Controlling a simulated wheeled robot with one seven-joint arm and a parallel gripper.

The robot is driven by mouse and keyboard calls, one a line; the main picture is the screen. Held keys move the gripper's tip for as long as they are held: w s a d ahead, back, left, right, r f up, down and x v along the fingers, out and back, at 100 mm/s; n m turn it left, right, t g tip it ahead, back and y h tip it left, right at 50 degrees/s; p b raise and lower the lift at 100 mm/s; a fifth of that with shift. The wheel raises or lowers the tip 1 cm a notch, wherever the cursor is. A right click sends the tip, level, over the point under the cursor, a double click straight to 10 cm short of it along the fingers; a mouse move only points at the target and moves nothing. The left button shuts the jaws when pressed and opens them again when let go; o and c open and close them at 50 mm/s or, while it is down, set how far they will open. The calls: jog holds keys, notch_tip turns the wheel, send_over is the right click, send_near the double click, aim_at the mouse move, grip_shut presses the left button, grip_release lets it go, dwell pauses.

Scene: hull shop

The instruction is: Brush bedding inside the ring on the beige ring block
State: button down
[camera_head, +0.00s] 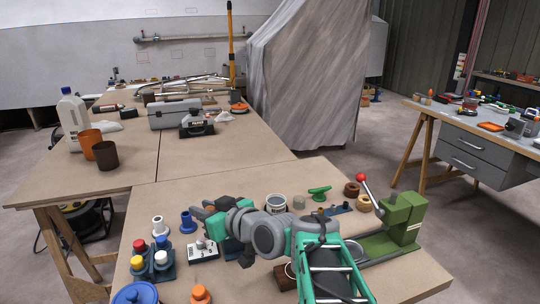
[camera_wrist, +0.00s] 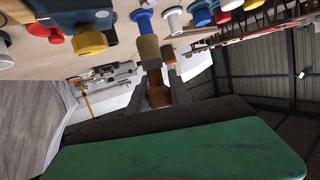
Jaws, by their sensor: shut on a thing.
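My gripper (camera_head: 213,212) reaches left over the near table and is shut. In the wrist view it is shut on a brown-handled tool (camera_wrist: 157,92) with a tan end (camera_wrist: 148,47), which looks like the brush. A beige ring-shaped block (camera_head: 363,204) lies on the near table, right of my gripper and apart from it. Whether any bedding is inside its ring is too small to tell. A white tub with dark contents (camera_head: 276,203) stands behind my arm, its lower part partly hidden.
A brown ring block (camera_head: 351,188) lies behind the beige one. A green press (camera_head: 402,217) with a red-knobbed lever stands at right. A white box with knobs (camera_head: 203,251), blue spool (camera_head: 187,222) and colored-capped pieces (camera_head: 153,262) stand left of my arm. A blue pot (camera_head: 138,293) is at the near edge.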

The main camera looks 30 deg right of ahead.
jog(key=w+d+r+m+t+h+p, duration=0.1)
jog(key=w+d+m+h+p, duration=0.2)
jog(key=d, duration=1)
jog(key=w+d+r+m+p, duration=0.1)
jog(key=w+d+m+p, duration=0.2)
jog(key=d, duration=1.1)
jog(key=shift+w+a+f+b, duration=0.1)
jog(key=shift+w+f+b, duration=0.1)
jog(key=shift+f+b, duration=0.7)
jog(key=shift+w+a+f+b, duration=0.2)
jog(key=shift+f+b, duration=0.4)
jog(key=shift+f, duration=0.55)
jog(key=shift+w+a+f+b, duration=0.1)
jog(key=shift+w+f+b, duration=0.15)
jog(key=shift+f+b, duration=0.65)
jog(key=shift+f+b, duration=0.4)
jog(key=shift+f, duration=0.35)
notch_tip(320, 180, up, 7)
jog(key=p, duration=0.3)
